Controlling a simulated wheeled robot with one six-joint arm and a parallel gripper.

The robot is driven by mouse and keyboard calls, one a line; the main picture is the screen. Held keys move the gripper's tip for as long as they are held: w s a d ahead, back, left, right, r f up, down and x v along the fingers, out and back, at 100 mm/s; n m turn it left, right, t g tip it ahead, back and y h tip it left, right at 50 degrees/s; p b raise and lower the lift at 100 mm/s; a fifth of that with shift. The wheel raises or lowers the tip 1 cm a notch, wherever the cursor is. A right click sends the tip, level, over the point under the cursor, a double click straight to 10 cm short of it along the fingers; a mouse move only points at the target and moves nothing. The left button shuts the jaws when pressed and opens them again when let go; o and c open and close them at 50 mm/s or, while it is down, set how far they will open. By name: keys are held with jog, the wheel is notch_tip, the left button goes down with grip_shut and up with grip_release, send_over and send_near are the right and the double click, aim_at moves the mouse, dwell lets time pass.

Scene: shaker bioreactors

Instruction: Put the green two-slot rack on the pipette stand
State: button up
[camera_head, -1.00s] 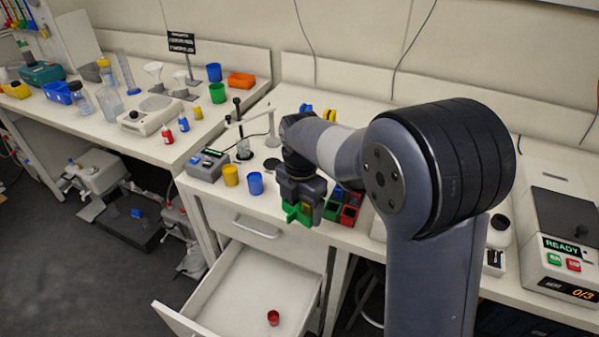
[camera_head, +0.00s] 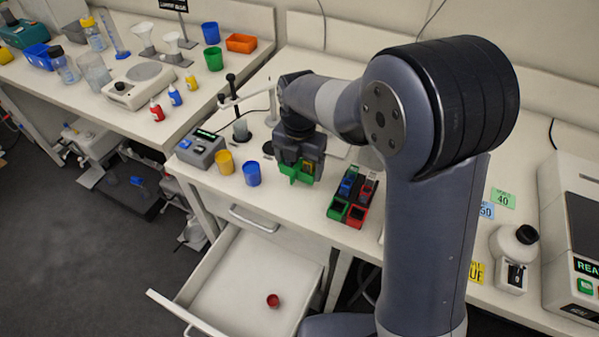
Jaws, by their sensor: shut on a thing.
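My gripper (camera_head: 299,163) points down over the bench near its front edge and is shut on the green two-slot rack (camera_head: 291,174). Whether the rack is clear of the bench top is hard to tell. I cannot make out a pipette stand with certainty in this view.
A blue cup (camera_head: 252,174) and a yellow cup (camera_head: 225,162) stand left of my gripper, beside a grey device (camera_head: 201,150). A red-and-green block holder (camera_head: 337,208) stands to the right. An open drawer (camera_head: 245,270) holds a red cup (camera_head: 273,301).

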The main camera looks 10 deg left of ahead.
aim_at(299, 175)
jog(key=shift+f, duration=1.8)
jog(key=shift+f, duration=0.1)
jog(key=shift+f, duration=0.15)
jog(key=o, duration=0.9)
jog(key=shift+o, duration=0.2)
jog(key=shift+r, duration=0.2)
notch_tip(299, 175, up, 12)
jog(key=shift+r, duration=0.1)
